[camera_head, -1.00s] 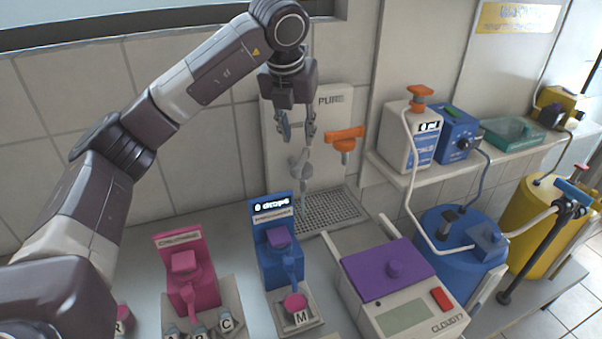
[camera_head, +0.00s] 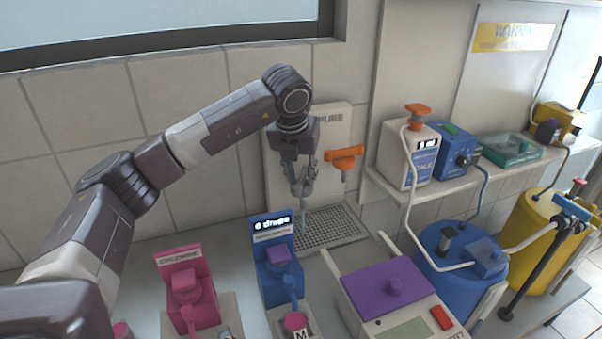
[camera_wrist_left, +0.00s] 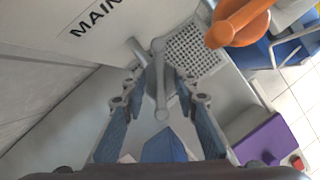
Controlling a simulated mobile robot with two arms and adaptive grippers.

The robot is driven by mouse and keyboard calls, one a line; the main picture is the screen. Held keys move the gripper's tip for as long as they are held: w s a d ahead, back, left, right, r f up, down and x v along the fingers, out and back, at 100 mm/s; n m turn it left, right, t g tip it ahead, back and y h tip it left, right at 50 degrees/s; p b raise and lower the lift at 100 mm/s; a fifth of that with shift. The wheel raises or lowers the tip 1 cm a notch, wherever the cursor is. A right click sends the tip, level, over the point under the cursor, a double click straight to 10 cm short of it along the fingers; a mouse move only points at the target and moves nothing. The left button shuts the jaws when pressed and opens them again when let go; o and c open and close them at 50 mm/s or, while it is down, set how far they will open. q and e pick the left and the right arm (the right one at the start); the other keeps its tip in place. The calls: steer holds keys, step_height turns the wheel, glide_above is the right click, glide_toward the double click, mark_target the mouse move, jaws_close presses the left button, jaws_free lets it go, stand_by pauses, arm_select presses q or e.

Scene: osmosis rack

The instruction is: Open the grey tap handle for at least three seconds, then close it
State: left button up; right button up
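The grey tap handle (camera_wrist_left: 160,85) is a slim lever. In the left wrist view it lies between the two fingers of my left gripper (camera_wrist_left: 158,88), with gaps visible on both sides. In the head view my left gripper (camera_head: 302,178) is down over the grey tap in front of the white panel (camera_head: 336,130) and hides most of it. A thin pale bluish line hangs below the tap toward the perforated drain tray (camera_head: 330,230); I cannot tell whether it is water. My right gripper is not in view.
An orange tap handle (camera_head: 344,155) sits close to the right of my left gripper; it also shows in the wrist view (camera_wrist_left: 237,22). Below stand a blue dropper stand (camera_head: 275,262), a pink stand (camera_head: 190,290) and a purple-lidded meter (camera_head: 385,290).

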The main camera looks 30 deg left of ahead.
arm_select(q)
jaws_close()
steer(key=shift+m, duration=0.3)
steer(key=shift+a+m+h+b, duration=0.1)
steer(key=shift+m+h+b, duration=0.25)
steer(key=shift+m, duration=0.25)
steer(key=m+h, duration=0.1)
steer(key=m, duration=0.1)
steer(key=shift+m, duration=0.3)
steer(key=m, duration=0.1)
steer(key=m+h, duration=0.1)
steer(key=m, duration=0.1)
steer(key=shift+w+a+r+m+p, duration=0.1)
steer(key=shift+a+r+m+p, duration=0.05)
steer(key=shift+m+p, duration=0.2)
steer(key=shift+m+g+h+p, duration=0.5)
steer(key=shift+m+h+p, duration=0.4)
steer(key=shift+m, duration=1.15)
jaws_free()
